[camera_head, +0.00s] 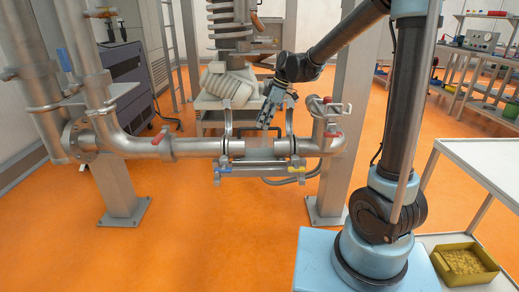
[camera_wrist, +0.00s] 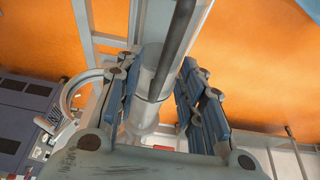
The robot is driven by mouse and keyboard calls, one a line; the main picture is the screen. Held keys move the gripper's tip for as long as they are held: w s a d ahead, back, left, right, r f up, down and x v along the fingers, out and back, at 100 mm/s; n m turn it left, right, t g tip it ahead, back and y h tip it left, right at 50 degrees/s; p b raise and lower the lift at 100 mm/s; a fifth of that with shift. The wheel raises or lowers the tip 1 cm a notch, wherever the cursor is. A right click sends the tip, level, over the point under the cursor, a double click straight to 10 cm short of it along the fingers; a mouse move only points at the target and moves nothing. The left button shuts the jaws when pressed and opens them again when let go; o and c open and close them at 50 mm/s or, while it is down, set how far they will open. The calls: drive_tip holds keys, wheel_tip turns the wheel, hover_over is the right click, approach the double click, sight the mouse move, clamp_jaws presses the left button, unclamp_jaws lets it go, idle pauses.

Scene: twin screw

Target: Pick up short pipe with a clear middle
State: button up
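The short pipe with the clear middle (camera_head: 259,148) sits level in the gap of the grey pipe line, between two upright curved clamps. My gripper (camera_head: 265,124) points down just above it in the head view. In the wrist view my gripper (camera_wrist: 160,105) is open, with blue-grey padded fingers on both sides of a pale pipe (camera_wrist: 143,114) that runs between them. I see space between the pipe and the right finger; contact on the left cannot be told. A dark rod (camera_wrist: 177,45) crosses in front of the pipe in the wrist view.
A rail with blue and yellow handles (camera_head: 262,171) lies below. A white shelf (camera_head: 490,160) and yellow bin (camera_head: 465,265) stand at right. The orange floor in front is clear.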

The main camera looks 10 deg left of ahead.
sight(259, 129)
drive_tip(key=shift+s+x, duration=0.15)
drive_tip(key=shift+x, duration=1)
drive_tip(key=shift+s+x, duration=0.1)
drive_tip(key=shift+x, duration=1.05)
drive_tip(key=shift+f, duration=0.2)
drive_tip(key=shift+c, duration=0.2)
clamp_jaws()
